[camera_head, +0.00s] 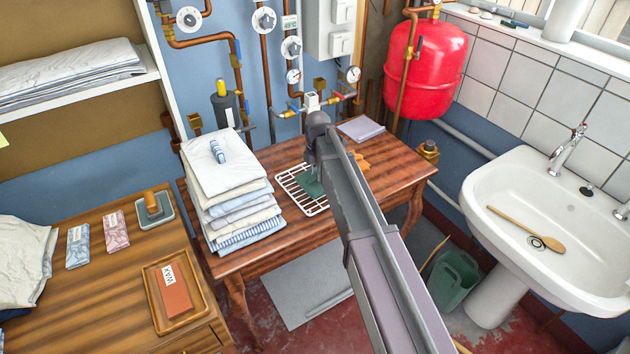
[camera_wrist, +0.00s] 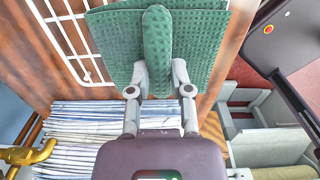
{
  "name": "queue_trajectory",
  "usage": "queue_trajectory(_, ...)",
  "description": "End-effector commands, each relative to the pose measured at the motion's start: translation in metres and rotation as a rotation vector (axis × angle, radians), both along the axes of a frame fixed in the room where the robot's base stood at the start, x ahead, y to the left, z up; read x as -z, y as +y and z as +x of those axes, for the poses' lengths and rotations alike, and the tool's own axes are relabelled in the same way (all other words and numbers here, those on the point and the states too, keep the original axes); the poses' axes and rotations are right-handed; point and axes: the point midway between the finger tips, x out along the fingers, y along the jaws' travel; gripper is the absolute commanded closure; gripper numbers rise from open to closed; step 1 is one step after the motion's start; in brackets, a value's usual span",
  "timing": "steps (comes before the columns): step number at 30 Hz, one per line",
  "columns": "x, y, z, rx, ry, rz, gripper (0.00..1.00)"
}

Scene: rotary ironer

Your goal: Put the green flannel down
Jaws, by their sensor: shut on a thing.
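The green flannel (camera_head: 309,184) is at the white wire rack (camera_head: 289,179) on the striped wooden table in the head view. In the wrist view the flannel (camera_wrist: 205,35) is a dimpled green cloth with a raised fold pinched between the fingers of my gripper (camera_wrist: 159,75). My gripper is shut on that fold; in the head view my arm hides most of the gripper and part of the rack. The rack's white bars (camera_wrist: 65,18) show beside the flannel at the upper left of the wrist view. I cannot tell whether the flannel touches the rack.
A tall stack of folded linen (camera_head: 225,170) with a rolled striped cloth (camera_head: 217,151) on top stands left of the rack. An orange cloth (camera_head: 359,162) and a lilac folded cloth (camera_head: 361,129) lie on the table. A sink (camera_head: 540,205) is at the right.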

Motion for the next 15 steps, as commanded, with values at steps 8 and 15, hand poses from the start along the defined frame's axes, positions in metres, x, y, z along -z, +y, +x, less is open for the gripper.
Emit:
queue_trajectory(8,0.025,0.002,0.003,0.0,0.0,0.0,1.0)
queue_trajectory(15,0.036,0.002,0.003,-0.001,0.0,0.0,1.0)
